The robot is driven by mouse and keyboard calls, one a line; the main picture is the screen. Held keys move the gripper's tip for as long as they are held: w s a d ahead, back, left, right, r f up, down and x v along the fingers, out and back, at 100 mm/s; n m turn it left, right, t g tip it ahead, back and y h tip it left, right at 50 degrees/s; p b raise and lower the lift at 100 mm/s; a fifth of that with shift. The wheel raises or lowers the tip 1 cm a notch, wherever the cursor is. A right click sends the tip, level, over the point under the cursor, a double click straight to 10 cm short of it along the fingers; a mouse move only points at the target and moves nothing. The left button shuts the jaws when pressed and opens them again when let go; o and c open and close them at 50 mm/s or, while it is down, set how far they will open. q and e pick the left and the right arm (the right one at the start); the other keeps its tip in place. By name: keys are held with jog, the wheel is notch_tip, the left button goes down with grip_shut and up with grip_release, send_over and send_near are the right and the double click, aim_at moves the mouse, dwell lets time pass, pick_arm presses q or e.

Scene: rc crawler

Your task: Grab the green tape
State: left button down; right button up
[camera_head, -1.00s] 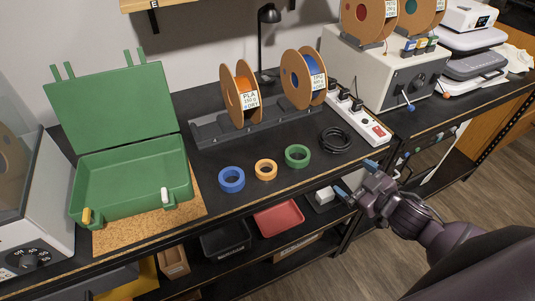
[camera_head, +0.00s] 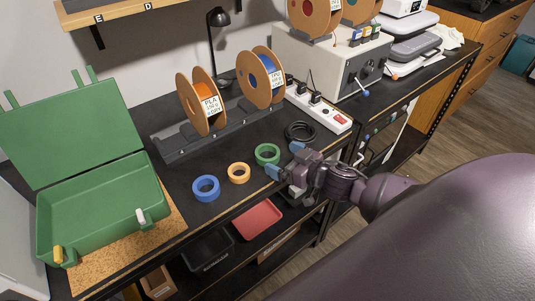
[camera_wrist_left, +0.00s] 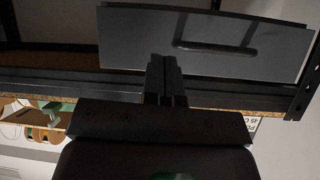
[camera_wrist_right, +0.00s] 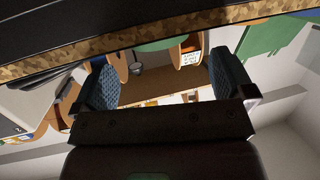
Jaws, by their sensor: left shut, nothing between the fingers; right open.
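The green tape (camera_head: 267,154) is a ring lying on the black bench top, at the right end of a row with an orange tape (camera_head: 238,173) and a blue tape (camera_head: 206,188). My right gripper (camera_head: 284,160) is open at the bench's front edge, just right of the green tape, with its fingers pointing at it. I see no tape between the fingers. In the right wrist view, the open fingers (camera_wrist_right: 165,82) show below the bench edge, with a green patch beyond, likely the tape. My left gripper (camera_wrist_left: 163,78) is shut and empty in the left wrist view; the head view does not show it.
An open green case (camera_head: 100,205) stands at the left on a cork mat. Behind the tapes are a spool rack (camera_head: 175,148), a black cable coil (camera_head: 300,132) and a power strip (camera_head: 322,112). A red tray (camera_head: 258,220) sits on the shelf below.

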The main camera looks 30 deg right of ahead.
aim_at(261, 150)
jog(key=shift+f+x, duration=0.15)
jog(key=shift+x, duration=1.25)
jog(key=shift+f+x, duration=0.1)
jog(key=shift+x, duration=1.35)
jog(key=shift+d, duration=0.1)
jog(key=shift+c, duration=0.3)
